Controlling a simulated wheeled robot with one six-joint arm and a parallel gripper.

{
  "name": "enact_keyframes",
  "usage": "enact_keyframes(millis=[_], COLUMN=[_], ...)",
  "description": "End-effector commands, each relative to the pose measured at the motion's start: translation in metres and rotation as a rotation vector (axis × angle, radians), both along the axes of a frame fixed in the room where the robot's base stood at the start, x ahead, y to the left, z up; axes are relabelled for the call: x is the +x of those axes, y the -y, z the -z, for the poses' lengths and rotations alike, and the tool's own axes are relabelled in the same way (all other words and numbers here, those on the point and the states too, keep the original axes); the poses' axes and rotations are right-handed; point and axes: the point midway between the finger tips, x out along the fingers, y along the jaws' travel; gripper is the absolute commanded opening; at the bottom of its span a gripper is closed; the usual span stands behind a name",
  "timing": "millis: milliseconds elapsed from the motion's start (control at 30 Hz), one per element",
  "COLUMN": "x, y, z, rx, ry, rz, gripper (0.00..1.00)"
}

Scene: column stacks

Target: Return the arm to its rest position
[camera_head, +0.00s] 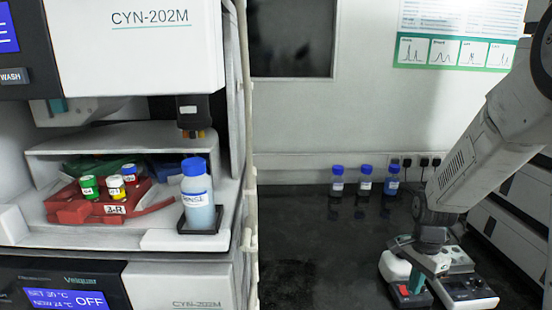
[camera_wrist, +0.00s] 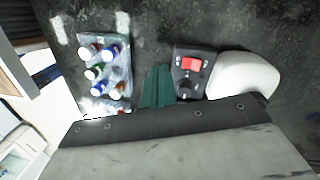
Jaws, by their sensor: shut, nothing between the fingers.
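My arm reaches in from the upper right in the head view, bent at the wrist and pointing down. The red-switch device shows just right of the fingers (camera_wrist: 190,65). I cannot tell whether the fingers touch it. My wrist hides part of the equipment behind it.
A white rounded part (camera_wrist: 243,75) is at right. Blue-capped bottles (camera_head: 365,180) stand by the wall. The CYN-202M machine (camera_head: 150,50) stands left. The bench middle (camera_head: 310,250) is clear.

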Motion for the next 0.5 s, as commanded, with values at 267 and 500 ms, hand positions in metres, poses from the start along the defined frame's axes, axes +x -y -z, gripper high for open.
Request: enact_keyframes(millis=[267,500], x=[-0.058,-0.117], y=[-0.026,-0.054], z=[-0.062,-0.128], rx=[0.078,0.117], ry=[-0.058,-0.035], rz=[-0.444,-0.824], gripper=[0.0,0.0])
